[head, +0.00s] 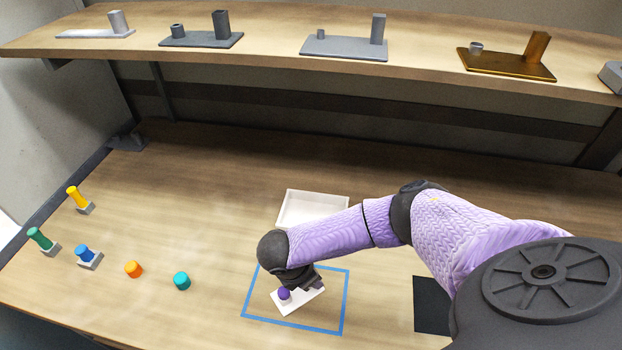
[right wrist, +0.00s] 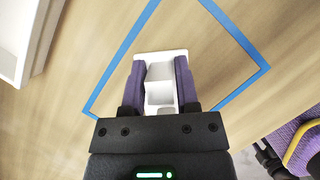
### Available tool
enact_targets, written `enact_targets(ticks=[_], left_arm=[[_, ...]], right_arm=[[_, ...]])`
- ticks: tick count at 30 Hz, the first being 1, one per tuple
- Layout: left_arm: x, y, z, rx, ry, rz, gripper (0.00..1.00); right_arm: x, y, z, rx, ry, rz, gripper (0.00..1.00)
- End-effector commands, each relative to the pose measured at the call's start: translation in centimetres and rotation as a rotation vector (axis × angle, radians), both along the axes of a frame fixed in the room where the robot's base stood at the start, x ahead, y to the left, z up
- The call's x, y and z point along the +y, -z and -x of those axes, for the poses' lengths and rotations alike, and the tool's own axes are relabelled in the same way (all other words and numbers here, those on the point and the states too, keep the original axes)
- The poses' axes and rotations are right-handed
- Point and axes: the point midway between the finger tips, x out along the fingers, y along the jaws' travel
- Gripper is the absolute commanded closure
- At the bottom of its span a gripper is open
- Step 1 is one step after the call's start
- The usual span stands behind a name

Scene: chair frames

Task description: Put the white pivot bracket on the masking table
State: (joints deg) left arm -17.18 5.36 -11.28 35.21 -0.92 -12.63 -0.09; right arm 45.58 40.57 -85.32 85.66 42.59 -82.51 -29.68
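The white pivot bracket (head: 312,301) is inside a blue tape outline (head: 343,305) on the wooden table (head: 400,180), in the head view. It has a flat plate and a raised block. My right gripper (head: 296,287) is over it from above and hides part of it. In the right wrist view, the purple fingers of my right gripper (right wrist: 160,85) are closed against both sides of the bracket's white block (right wrist: 158,92). A small purple rounded part (head: 284,294) shows at the plate; I cannot tell if it is a cap or a fingertip.
A white tray (head: 284,207) lies behind the outline. A dark pad (head: 430,305) lies to its right. Orange (head: 133,269) and teal (head: 182,281) caps and several coloured plugs on grey blocks stand at left. Several brackets stand on the shelf (head: 270,50) above.

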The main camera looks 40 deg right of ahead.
Motion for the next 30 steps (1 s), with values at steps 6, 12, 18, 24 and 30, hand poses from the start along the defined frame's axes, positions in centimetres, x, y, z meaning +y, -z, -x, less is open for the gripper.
enact_targets(ticks=[6,12,18,24,30], left_arm=[[0.4,0.0,0.0,0.0,0.002,-0.006,0.41],[0.3,-0.1,0.0,-0.001,0.001,-0.004,0.41],[-0.1,-2.0,-0.2,-0.006,-0.001,0.002,0.41],[-0.5,-3.7,-0.3,-0.009,-0.003,0.009,0.41],[-0.6,-4.2,-0.4,-0.01,-0.003,0.009,0.41]], right_arm=[[0.0,0.0,0.0,0.0,0.0,0.0,0.28],[0.0,-0.2,0.0,0.0,0.0,0.001,0.28],[1.4,-4.1,-0.2,-0.004,-0.002,-0.003,0.28],[3.5,-9.2,-0.3,-0.003,-0.001,-0.002,0.28],[4.5,-11.4,-0.4,-0.001,0.001,-0.001,0.28]])
